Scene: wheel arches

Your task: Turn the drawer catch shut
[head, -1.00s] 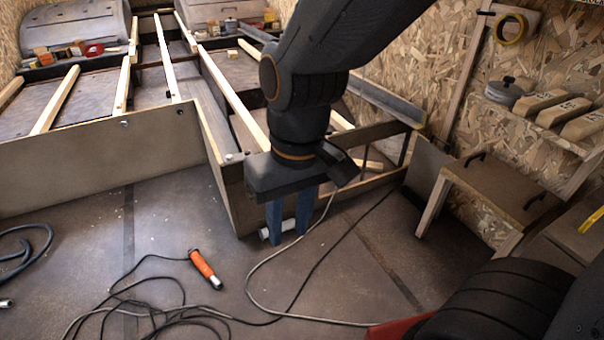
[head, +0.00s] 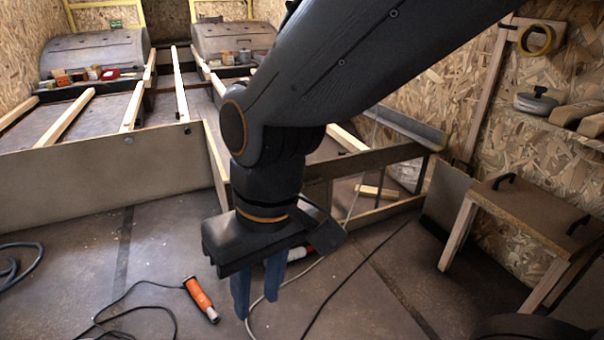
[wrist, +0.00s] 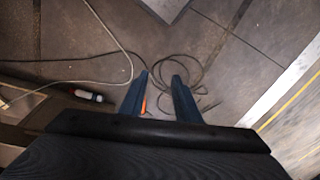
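My gripper (head: 258,288) hangs below the dark arm in the head view, its two blue fingers pointing down above the floor. In the wrist view the fingers (wrist: 161,82) stand apart, with only the floor and a cable behind the gap. My gripper is open and empty. I cannot pick out a drawer or a drawer catch in either view. My arm hides part of the wooden frame (head: 100,165) behind it.
An orange-handled tool (head: 200,298) and loose cables lie on the floor. A red-and-white cylinder (head: 298,253) lies beside my gripper. A low wooden-topped unit (head: 530,215) with black handles stands at right. Wheel arches (head: 95,55) are at the back.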

